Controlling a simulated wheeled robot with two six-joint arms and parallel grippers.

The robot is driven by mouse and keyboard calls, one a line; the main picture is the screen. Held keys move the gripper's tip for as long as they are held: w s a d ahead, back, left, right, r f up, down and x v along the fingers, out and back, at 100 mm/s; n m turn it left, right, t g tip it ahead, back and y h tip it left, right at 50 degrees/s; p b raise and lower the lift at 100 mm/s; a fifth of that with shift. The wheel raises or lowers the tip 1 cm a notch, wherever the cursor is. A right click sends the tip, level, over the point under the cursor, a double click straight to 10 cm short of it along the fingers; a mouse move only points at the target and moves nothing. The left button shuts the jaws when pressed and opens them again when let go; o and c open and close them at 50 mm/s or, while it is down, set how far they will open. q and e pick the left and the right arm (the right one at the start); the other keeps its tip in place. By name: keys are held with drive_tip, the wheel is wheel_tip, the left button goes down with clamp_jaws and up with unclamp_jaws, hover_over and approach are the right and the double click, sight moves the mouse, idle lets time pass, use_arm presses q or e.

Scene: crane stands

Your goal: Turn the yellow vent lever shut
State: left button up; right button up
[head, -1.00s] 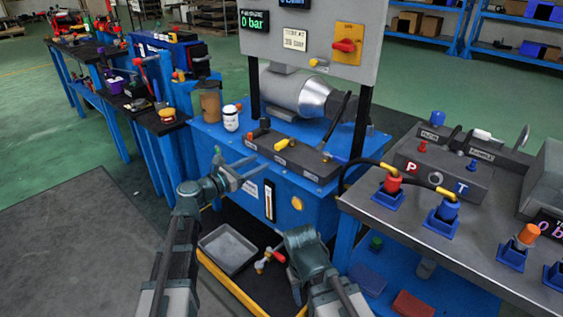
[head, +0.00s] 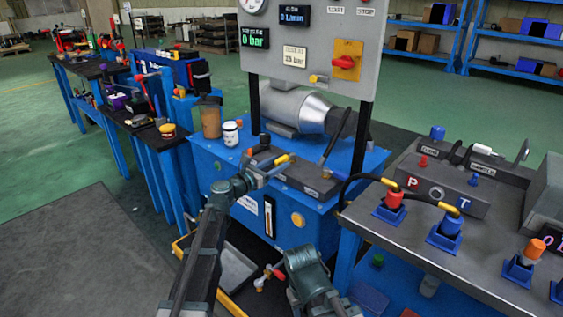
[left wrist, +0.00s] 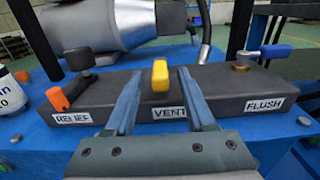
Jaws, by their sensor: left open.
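The yellow vent lever (head: 284,158) stands on the dark valve block on the blue tank. In the left wrist view the yellow lever (left wrist: 160,76) is above the VENT label (left wrist: 170,113), its grip facing my camera. My left gripper (head: 265,170) is open at the front of the block. In the left wrist view its two fingers (left wrist: 159,82) lie on either side of the lever, with visible gaps; I cannot tell whether the tips reach past it. My right arm (head: 308,272) is low at the bottom; its fingers do not show.
An orange knob (left wrist: 57,98) by RELIEF is left of the vent lever; a blue-handled FLUSH lever (left wrist: 270,52) is right. A white bottle (head: 230,134) stands left. A red-handled valve (head: 270,273) is below. A hose-fitted bench (head: 400,228) stands right.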

sight(286, 160)
use_arm(q)
drive_tip(key=shift+x, duration=1.2)
clamp_jaws()
idle(0.6)
